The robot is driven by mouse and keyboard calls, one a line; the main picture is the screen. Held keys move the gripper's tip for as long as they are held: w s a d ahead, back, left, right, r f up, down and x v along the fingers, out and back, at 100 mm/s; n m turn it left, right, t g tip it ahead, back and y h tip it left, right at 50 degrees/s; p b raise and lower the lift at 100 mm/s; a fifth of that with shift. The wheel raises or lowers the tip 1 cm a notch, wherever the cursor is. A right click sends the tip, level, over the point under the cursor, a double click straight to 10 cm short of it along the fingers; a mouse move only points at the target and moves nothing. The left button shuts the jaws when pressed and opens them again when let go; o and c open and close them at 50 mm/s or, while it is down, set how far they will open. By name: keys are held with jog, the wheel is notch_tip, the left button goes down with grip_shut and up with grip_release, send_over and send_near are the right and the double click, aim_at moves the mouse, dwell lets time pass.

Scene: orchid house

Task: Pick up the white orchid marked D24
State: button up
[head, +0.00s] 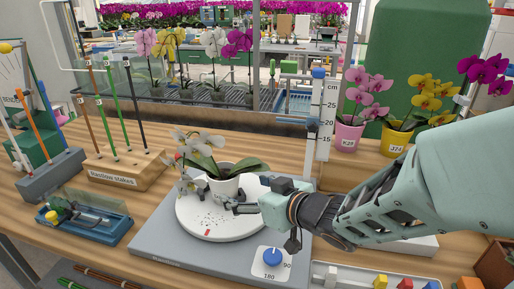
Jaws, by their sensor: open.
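A white orchid in a white pot (224,188) stands on a round white turntable (205,227). Its white flowers (197,146) lean left and its broad green leaves spread right. I see no readable D24 mark on it. My gripper (235,206) reaches in from the right, low over the turntable, with its fingers open at the pot. One dark finger shows in front of the pot's lower right. The far finger is partly hidden, and I cannot tell whether either finger touches the pot.
A pink orchid (349,134) and a yellow orchid (395,140) stand at the back right. A height scale (318,115) stands behind the turntable. A stake rack (127,172) and a blue tool (88,222) are left. A blue knob (272,257) is in front.

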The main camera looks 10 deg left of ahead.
aim_at(230, 188)
jog(key=x, duration=0.1)
jog(key=b+x, duration=0.1)
jog(key=x, duration=0.2)
jog(key=shift+s+a+f, duration=0.2)
jog(key=shift+a+f, duration=0.1)
jog(key=shift+a, duration=0.2)
jog(key=shift+w+a+f+b, duration=0.2)
jog(key=shift+w+a+b, duration=0.1)
jog(key=shift+w+a, duration=0.1)
jog(key=x, duration=0.2)
jog(key=b+x, duration=0.1)
jog(key=x, duration=0.1)
jog(key=shift+d+f, duration=0.25)
jog(key=shift+f, duration=0.15)
jog(key=shift+w+a+f, duration=0.1)
jog(key=shift+w+a, duration=0.35)
jog(key=shift+w, duration=0.05)
jog(key=shift+c, duration=0.4)
jog(key=c, duration=1.5)
